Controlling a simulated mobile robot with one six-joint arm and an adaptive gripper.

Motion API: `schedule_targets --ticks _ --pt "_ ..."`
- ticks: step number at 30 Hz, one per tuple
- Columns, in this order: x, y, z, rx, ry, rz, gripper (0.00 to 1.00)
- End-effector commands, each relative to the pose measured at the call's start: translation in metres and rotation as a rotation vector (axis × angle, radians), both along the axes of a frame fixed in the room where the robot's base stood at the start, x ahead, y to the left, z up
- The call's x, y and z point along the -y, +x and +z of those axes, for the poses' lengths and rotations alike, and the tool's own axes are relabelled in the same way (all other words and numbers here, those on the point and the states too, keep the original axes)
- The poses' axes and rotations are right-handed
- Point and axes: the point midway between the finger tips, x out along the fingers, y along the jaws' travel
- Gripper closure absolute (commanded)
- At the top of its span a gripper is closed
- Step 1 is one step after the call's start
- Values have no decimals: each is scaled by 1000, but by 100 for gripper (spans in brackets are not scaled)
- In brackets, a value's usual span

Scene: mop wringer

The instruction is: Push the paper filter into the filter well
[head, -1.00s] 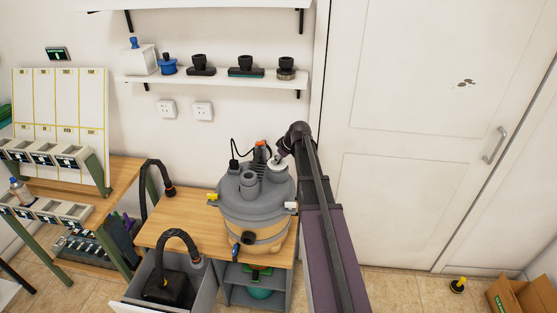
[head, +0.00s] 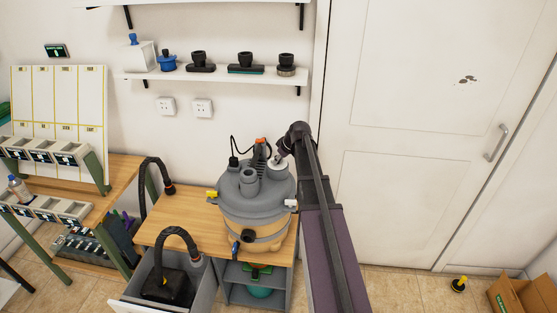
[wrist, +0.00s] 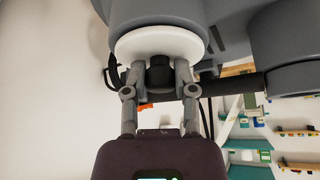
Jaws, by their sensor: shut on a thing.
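The vacuum (head: 257,208) with its grey lid stands on the wooden bench. The white round piece (head: 279,164), which looks like the paper filter, is at the raised round opening on the lid's right side. In the wrist view the white disc (wrist: 158,42) lies against a grey cylinder of the lid, and a dark knob (wrist: 158,78) sticks out of its middle. My gripper (wrist: 160,72) has a finger on each side of the knob and is shut on it. In the head view my gripper (head: 282,156) is small and partly hidden. I cannot tell how deep the filter sits.
The bench (head: 170,215) has clear room left of the vacuum. A wall shelf (head: 215,75) carries several nozzles. The closed door (head: 420,190) is at right.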

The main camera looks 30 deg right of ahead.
Motion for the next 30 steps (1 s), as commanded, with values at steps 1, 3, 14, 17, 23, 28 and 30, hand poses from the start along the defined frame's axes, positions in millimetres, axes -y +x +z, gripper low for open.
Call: schedule_targets --ticks 1,3,14,17,23,28,30 --pt "0 0 0 0 0 0 100" --pt "0 0 0 0 0 0 100" --pt "0 0 -1 0 0 0 100" --pt "0 0 -1 0 0 0 100" --pt "0 0 -2 0 0 0 100" --pt "0 0 -2 0 0 0 24" --pt "0 0 -2 0 0 0 24"
